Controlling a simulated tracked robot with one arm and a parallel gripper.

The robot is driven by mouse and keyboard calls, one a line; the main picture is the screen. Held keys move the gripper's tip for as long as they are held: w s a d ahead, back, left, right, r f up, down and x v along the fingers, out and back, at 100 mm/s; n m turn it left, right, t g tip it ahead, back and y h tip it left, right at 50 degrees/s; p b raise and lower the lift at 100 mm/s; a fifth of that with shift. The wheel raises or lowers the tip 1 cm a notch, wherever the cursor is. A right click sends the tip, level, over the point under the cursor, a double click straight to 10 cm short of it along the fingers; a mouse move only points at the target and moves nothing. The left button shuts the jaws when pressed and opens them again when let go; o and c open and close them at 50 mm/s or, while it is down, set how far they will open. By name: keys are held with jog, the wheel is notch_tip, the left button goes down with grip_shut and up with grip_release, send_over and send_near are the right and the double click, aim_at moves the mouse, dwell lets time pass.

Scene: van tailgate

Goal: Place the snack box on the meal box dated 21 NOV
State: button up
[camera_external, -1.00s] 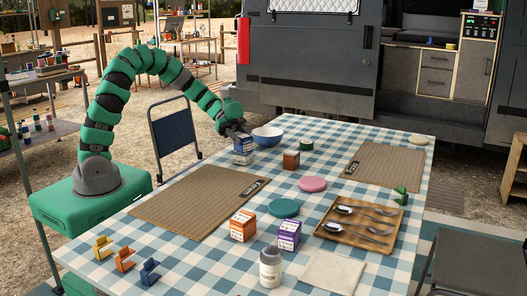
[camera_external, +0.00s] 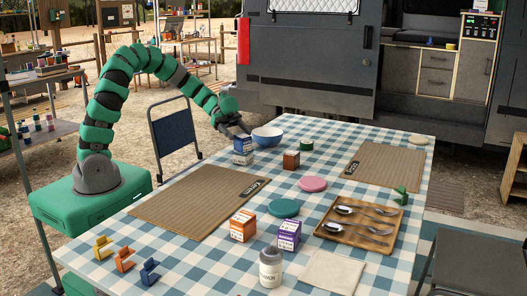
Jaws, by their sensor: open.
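Two blue-and-white boxes stand stacked at the table's far left side. The upper box (camera_external: 243,144) rests on the lower box (camera_external: 243,158). My gripper (camera_external: 242,127) is open just above and behind the upper box; its fingers are small, and I cannot tell whether they touch it. An orange-and-white box (camera_external: 243,225) and a purple-and-white box (camera_external: 289,235) stand apart near the front middle. Printed dates are too small to read, so I cannot tell which box is dated 21 NOV.
A blue-and-white bowl (camera_external: 267,136) is close behind the stack. A woven placemat (camera_external: 190,208) lies in front of it. Pink (camera_external: 312,184) and teal (camera_external: 284,208) discs, a cutlery tray (camera_external: 331,231) and a white bottle (camera_external: 271,268) occupy the right and front.

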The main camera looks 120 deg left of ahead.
jog(key=p+v, duration=0.1)
jog(key=v, duration=0.7)
jog(key=shift+s+a+r, duration=0.15)
jog(key=shift+s+r, duration=0.05)
jog(key=shift+s, duration=0.15)
jog(key=w+d+r+n+g+y, duration=0.2)
jog(key=w+d+r+g+y, duration=0.15)
jog(key=w+d+r, duration=1.8)
jog(key=s+d+r+n+t, duration=0.1)
jog(key=d+r+t, duration=0.2)
jog(key=d+r, duration=0.8)
jog(key=s+d+r+n+t+y, duration=0.1)
jog(key=d+r+t, duration=0.2)
jog(key=d+r, duration=0.8)
notch_tip(320, 180, up, 5)
jog(key=shift+s+r, duration=0.2)
jog(key=shift+s, duration=0.05)
jog(key=shift+t+y, duration=0.25)
